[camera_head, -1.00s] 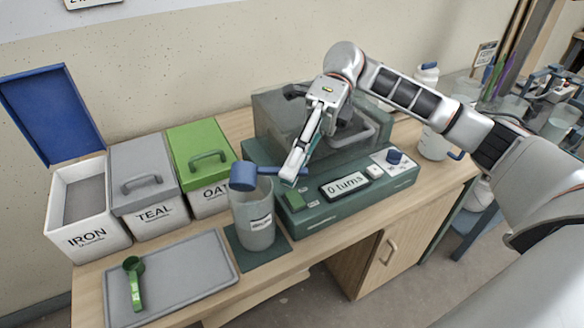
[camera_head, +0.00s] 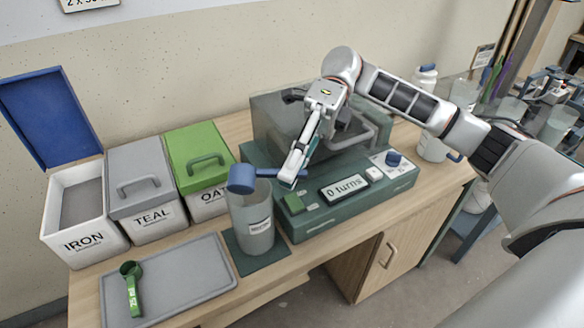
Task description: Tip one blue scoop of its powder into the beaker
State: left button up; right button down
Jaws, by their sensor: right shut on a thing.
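My right gripper (camera_head: 291,176) is shut on the handle of a blue scoop (camera_head: 241,179). The scoop's cup is above the left part of the beaker's mouth and looks tilted. Whether powder is in the cup cannot be seen. The grey beaker (camera_head: 253,222) with a small label stands upright on a dark green mat (camera_head: 270,262). The white IRON bin (camera_head: 82,240) at the left has its blue lid (camera_head: 50,115) raised open, with grey contents inside. My left gripper is not in view.
A green scoop (camera_head: 132,290) lies on a grey tray (camera_head: 200,285). The TEAL bin (camera_head: 143,190) and green-lidded OAT bin (camera_head: 196,160) are closed. A green machine (camera_head: 330,215) reading "0 turns" stands right of the beaker.

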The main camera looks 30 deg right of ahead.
aim_at(278, 171)
jog(key=shift+r+t+h+p, duration=0.35)
jog(key=shift+r+t+h, duration=0.05)
jog(key=shift+r+t, duration=0.1)
jog(key=shift+r+n+t+h+p, duration=0.25)
jog(key=shift+n+t+h+p, duration=0.15)
jog(key=shift+r+n+t+h+p, duration=0.45)
jog(key=shift+t+h+p, duration=0.35)
jog(key=shift+t+p, duration=0.25)
jog(key=shift+r+n+t+h+p, duration=0.15)
jog(key=shift+r+t+h+p, duration=0.1)
jog(key=shift+t+h+p, duration=0.25)
jog(key=shift+r+n+t+h+p, duration=0.1)
jog(key=shift+r+t+h+p, duration=0.15)
jog(key=shift+t, duration=0.4)
jog(key=shift+r+n+t+h+p, duration=0.35)
jog(key=shift+t+h, duration=0.2)
jog(key=shift+t, duration=0.35)
jog(key=shift+s+r+t+h, duration=0.1)
jog(key=shift+r+t+h, duration=0.35)
jog(key=shift+t, duration=0.45)
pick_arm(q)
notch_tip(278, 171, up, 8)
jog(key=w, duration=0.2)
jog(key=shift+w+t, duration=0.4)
pick_arm(e)
jog(key=shift+n+t+h, duration=0.25)
jog(key=shift+t, duration=0.15)
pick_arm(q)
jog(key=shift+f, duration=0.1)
